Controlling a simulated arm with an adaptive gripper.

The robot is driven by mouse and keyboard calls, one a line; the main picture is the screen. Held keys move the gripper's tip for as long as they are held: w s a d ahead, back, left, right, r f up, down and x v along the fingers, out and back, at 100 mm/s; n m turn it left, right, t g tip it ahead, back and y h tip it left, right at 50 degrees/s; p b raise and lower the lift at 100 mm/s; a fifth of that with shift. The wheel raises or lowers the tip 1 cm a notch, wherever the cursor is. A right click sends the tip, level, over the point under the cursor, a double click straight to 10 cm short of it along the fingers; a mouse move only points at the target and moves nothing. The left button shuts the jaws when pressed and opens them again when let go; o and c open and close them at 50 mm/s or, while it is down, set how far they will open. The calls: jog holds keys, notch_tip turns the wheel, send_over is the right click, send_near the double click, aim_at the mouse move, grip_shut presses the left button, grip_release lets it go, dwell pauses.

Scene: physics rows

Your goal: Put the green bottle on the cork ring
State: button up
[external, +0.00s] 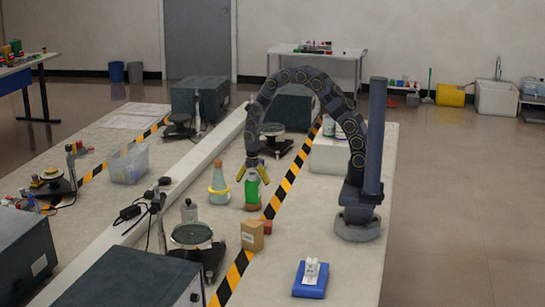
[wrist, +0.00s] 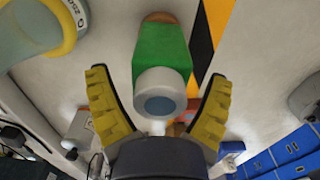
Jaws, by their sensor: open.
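The green bottle (external: 253,190) stands upright on the bench beneath my gripper (external: 253,174). In the wrist view the green bottle (wrist: 160,52) shows its pale round top towards me. A brown band (wrist: 159,17) shows at its foot; I cannot tell whether this is part of the bottle or the cork ring. No separate cork ring is clearly visible. My gripper is open, and its yellow fingers lie on either side of the bottle's top in the wrist view (wrist: 158,85). Contact is not clear.
A pale flask (external: 218,180) with a yellow ring stands close left of the bottle. A small brown box (external: 252,236) stands in front. Yellow-black tape (external: 287,184) runs to the right. A blue block (external: 311,282) with white items lies front right. Bench to the right is mostly clear.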

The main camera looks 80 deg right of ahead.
notch_tip(320, 180, up, 12)
jog(key=shift+f, duration=0.1)
jog(key=shift+s+a+r, duration=0.1)
jog(key=shift+r, duration=0.2)
jog(key=s+a+r+m, duration=0.2)
jog(key=s+m, duration=0.4)
jog(key=s, duration=0.3)
jog(key=s+a+r+m+g, duration=0.1)
jog(key=s+r+m, duration=0.3)
jog(key=s, duration=0.5)
jog(key=s+a+r+m, duration=0.3)
jog(key=s+a+m, duration=0.1)
jog(key=s+m, duration=0.4)
jog(key=shift+s+r+g, duration=0.15)
jog(key=shift+s+g, duration=0.15)
jog(key=shift+s, duration=0.5)
